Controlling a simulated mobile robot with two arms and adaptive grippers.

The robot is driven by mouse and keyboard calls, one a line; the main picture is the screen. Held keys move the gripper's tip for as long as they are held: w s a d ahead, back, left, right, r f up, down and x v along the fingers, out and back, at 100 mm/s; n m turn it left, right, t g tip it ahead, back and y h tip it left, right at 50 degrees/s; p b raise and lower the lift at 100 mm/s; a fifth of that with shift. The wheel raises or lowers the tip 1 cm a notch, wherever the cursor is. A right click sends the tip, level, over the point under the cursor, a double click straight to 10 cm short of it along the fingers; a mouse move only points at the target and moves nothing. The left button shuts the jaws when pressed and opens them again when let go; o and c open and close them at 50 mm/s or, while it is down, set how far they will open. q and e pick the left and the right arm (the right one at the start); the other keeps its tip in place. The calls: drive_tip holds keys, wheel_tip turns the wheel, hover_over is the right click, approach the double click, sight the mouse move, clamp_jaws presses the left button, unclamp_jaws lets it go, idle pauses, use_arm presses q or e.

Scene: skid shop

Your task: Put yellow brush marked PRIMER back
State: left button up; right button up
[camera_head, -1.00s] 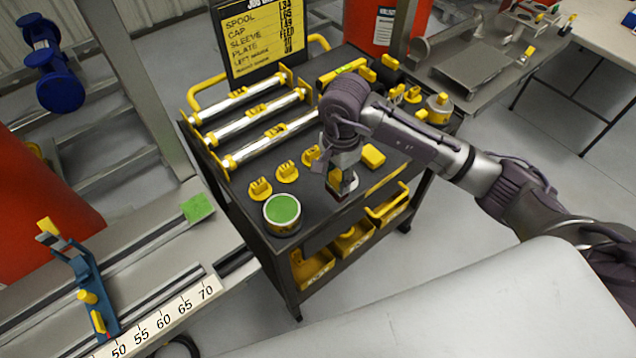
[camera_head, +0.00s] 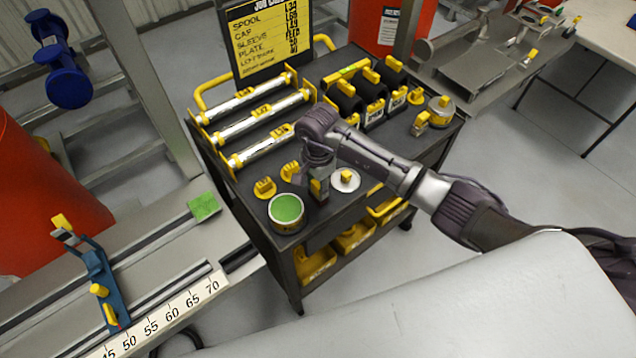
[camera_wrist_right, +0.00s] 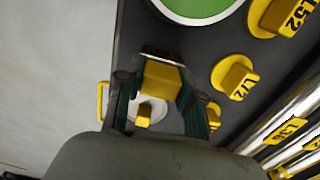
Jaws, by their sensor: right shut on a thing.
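My right gripper (camera_head: 319,190) is shut on a yellow block-like piece, seen between its fingers in the right wrist view (camera_wrist_right: 160,82). A dark reddish strip like bristles shows at its far end, so it looks like the brush; no PRIMER marking is readable. The gripper holds it over the dark cart top, just right of a round can with a green top (camera_head: 288,209). The green top also shows at the upper edge of the wrist view (camera_wrist_right: 200,6). I cannot tell whether the brush touches the cart. My left gripper is not in view.
A white disc with a yellow knob (camera_head: 346,181) lies right of the gripper. Yellow-knobbed caps (camera_head: 264,187) sit left of it. Silver rollers (camera_head: 250,125), black sleeves (camera_head: 370,92) and a sign board (camera_head: 268,42) stand behind. Yellow bins (camera_head: 318,264) are below.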

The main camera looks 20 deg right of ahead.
drive_tip(key=shift+f, duration=0.2)
drive_tip(key=o, duration=1.1)
drive_tip(key=shift+r, duration=0.15)
drive_tip(key=shift+r, duration=0.2)
wheel_tip(320, 180, up, 11)
drive_tip(key=b, duration=0.3)
drive_tip(key=shift+f, duration=0.2)
drive_tip(key=shift+r, duration=0.6)
